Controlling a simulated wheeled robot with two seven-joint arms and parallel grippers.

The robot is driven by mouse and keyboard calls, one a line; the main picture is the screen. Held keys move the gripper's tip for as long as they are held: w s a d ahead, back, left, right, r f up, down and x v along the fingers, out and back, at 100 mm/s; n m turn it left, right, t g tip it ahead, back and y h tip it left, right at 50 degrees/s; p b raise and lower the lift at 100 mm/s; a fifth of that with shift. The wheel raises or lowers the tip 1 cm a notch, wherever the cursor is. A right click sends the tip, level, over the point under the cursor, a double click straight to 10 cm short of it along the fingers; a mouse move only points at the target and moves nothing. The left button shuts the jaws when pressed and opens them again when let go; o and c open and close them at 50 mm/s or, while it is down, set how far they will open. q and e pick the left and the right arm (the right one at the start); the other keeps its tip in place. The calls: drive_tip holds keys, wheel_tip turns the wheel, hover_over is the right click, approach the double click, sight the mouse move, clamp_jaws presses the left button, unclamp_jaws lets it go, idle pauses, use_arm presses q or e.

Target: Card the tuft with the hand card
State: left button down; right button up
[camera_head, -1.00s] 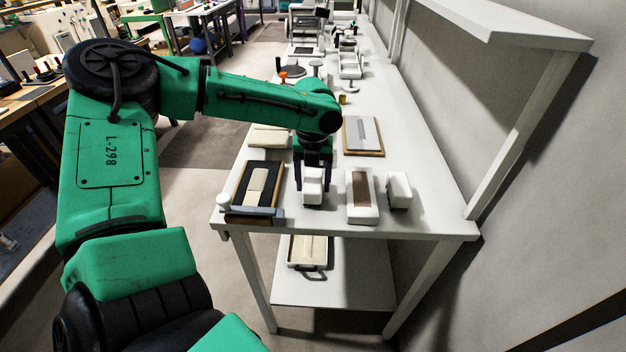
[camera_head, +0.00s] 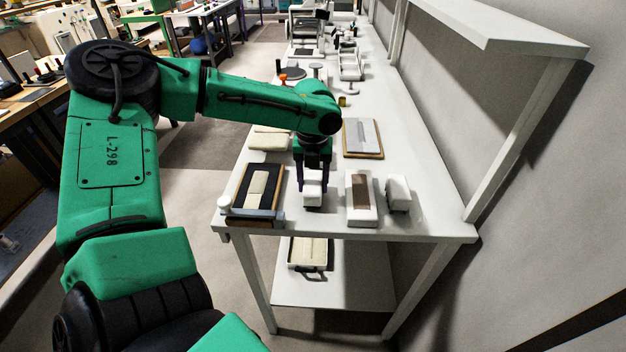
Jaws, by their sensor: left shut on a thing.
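A small white block-shaped tool (camera_head: 313,196), which looks like the hand card, stands near the front edge of the white bench. My left gripper (camera_head: 313,183) points down over it with its dark fingers on either side, shut on its upper part. The block appears to rest on the bench top; its underside is hidden. To its left lies a dark board (camera_head: 240,191) in a wooden frame with a cream strip (camera_head: 256,186) on it, possibly the tuft. To its right is a white base with a brown pad (camera_head: 361,188). My right gripper is not in view.
A white block (camera_head: 398,191) stands right of the brown pad. A grey-topped wooden board (camera_head: 362,138) and a pale pad (camera_head: 269,138) lie farther back. A tray (camera_head: 308,252) sits on the lower shelf.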

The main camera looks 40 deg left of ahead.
sight(312, 182)
use_arm(q)
wheel_tip(312, 182, up, 6)
drive_tip(key=p, duration=0.5)
drive_tip(key=shift+p, duration=0.4)
drive_tip(key=shift+f, duration=0.1)
